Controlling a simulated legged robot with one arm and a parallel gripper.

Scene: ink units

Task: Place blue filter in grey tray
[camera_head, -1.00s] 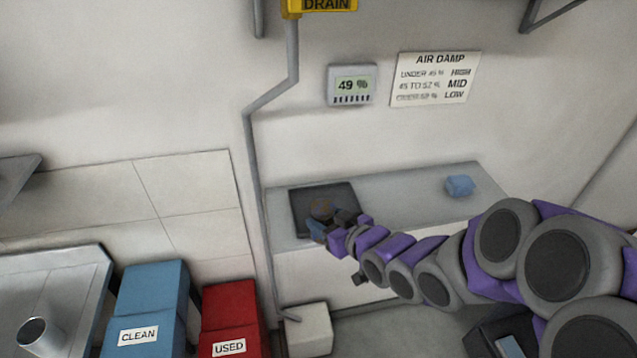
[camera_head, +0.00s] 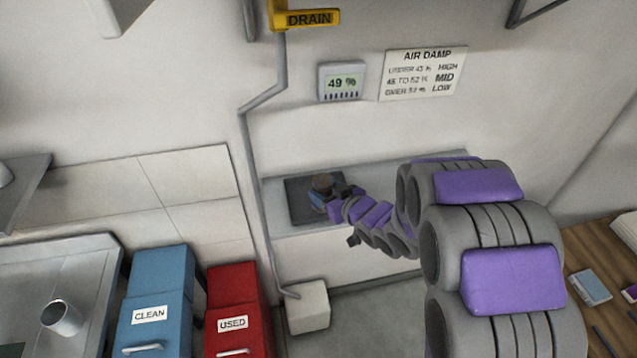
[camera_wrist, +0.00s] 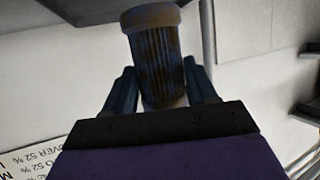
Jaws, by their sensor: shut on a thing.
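My gripper (camera_head: 334,194) is shut on a ribbed cylindrical filter (camera_head: 320,187), which has a brownish cap and a dark, bluish-grey body. In the wrist view the filter (camera_wrist: 156,60) stands up between the two dark fingers of my gripper (camera_wrist: 160,78), cap away from the palm. A dark grey, flat square tray (camera_head: 297,212) lies on the counter by the wall. In the head view the filter overlaps the tray; I cannot tell whether it touches it.
A blue CLEAN bin (camera_head: 160,283) and a red USED bin (camera_head: 232,283) stand at left, beside a metal table (camera_head: 95,275) with a cup (camera_head: 62,317). A white box (camera_head: 308,306) sits under the pipe (camera_head: 248,160). A gauge (camera_head: 341,82) reads 49 %.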

